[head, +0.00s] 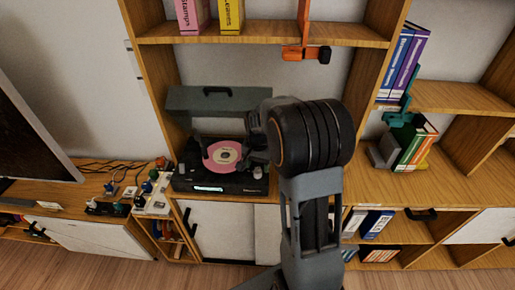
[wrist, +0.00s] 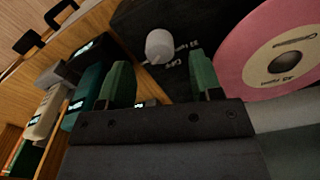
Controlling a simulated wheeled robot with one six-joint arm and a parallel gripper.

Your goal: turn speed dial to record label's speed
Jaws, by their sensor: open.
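The record player (head: 225,186) is dark and stands in the middle bay of the wooden shelf unit, its lid raised behind. A pink record (head: 222,154) with a pale centre lies on it. In the wrist view the pink record (wrist: 262,62) shows at right, with small print that seems to read "45 rpm". A pale round speed dial (wrist: 158,46) sits on the dark deck, with small markings including 33 beside it. My gripper (wrist: 160,76) is open, its two green fingers spread below the dial in the picture and apart from it. In the head view my arm hides part of the player's right side.
Connectors and small devices (head: 150,195) with cables stand on the surface left of the player. Books (head: 412,145) and a grey block stand on the shelf at right. An orange clamp-like thing (head: 305,53) hangs above the arm.

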